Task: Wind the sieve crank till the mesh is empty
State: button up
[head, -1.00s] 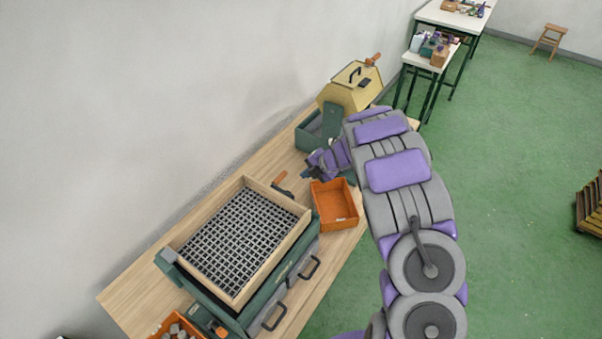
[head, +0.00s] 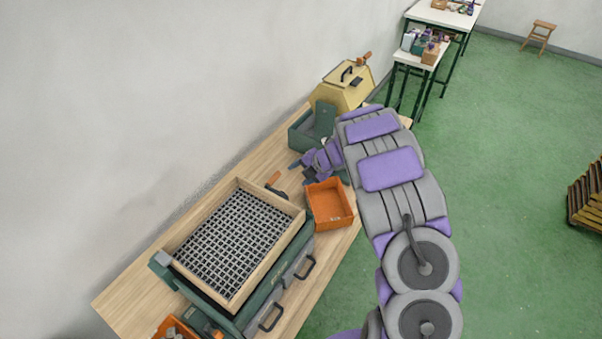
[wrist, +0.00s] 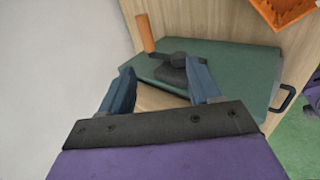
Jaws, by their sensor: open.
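The sieve is a wooden frame (head: 270,268) around a grey mesh (head: 232,240) on a green base. I see no clear pieces lying on the mesh; small grains are too fine to tell. Its crank has an orange handle (head: 273,179) and a dark arm at the frame's far end. In the wrist view the upright orange handle (wrist: 146,33) and dark hub (wrist: 178,62) stand beyond the fingertips on a green surface. My gripper (head: 302,170) is open and empty, right of the crank in the head view. It also shows in the wrist view (wrist: 163,80), apart from the handle.
An orange bin (head: 330,205) sits right of the crank, close to my gripper. A green open box (head: 302,136) and a yellow crank-topped drum (head: 342,92) stand behind. Another orange bin (head: 172,328) holds grey lumps at the near end. The wall borders the bench's left side.

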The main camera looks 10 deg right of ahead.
jog(key=shift+o, duration=0.9)
jog(key=p+v, duration=0.2)
jog(key=v, duration=0.6)
jog(key=shift+p, duration=0.35)
